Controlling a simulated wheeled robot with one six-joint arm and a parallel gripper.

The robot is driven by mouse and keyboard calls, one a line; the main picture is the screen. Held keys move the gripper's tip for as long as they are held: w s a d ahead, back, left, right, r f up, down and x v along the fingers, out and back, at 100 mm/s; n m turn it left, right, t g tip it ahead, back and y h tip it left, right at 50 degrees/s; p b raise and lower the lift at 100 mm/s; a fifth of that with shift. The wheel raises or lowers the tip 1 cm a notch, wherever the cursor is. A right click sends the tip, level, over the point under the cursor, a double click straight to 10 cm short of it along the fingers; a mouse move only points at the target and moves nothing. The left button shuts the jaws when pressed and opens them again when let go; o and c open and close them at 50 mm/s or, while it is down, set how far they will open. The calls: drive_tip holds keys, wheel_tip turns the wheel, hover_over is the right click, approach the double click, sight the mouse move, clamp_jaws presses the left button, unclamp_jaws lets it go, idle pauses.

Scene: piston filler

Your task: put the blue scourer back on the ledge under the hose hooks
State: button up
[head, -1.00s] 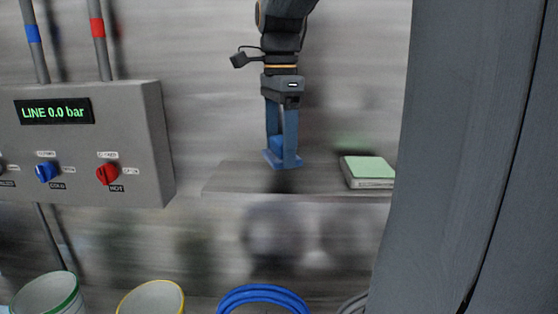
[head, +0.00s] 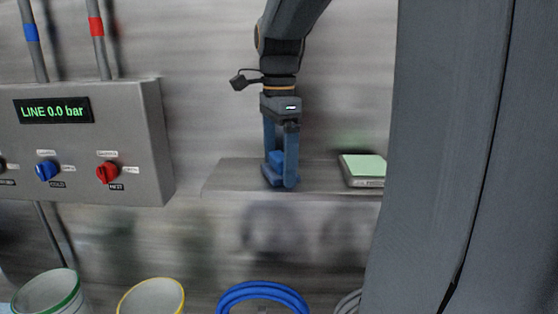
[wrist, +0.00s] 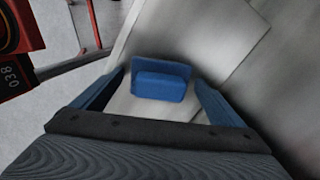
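The blue scourer (head: 276,172) is between the fingers of my gripper (head: 280,183) at the grey ledge (head: 228,177), low over its left part. In the wrist view the scourer (wrist: 161,82) shows as a blue block with a wider piece behind it. I cannot tell whether the scourer's underside touches the ledge. The fingers partly hide it in the head view.
A green-topped grey box (head: 363,170) sits on the ledge to the right. A control panel (head: 90,140) with blue and red knobs is on the left. Buckets (head: 150,298) and a coiled blue hose (head: 262,293) are below. A grey column stands at right.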

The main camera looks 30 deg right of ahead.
sight(279, 155)
drive_tip(key=shift+r, duration=0.15)
wheel_tip(279, 155, up, 12)
drive_tip(key=b, duration=0.1)
idle(0.4)
idle(0.4)
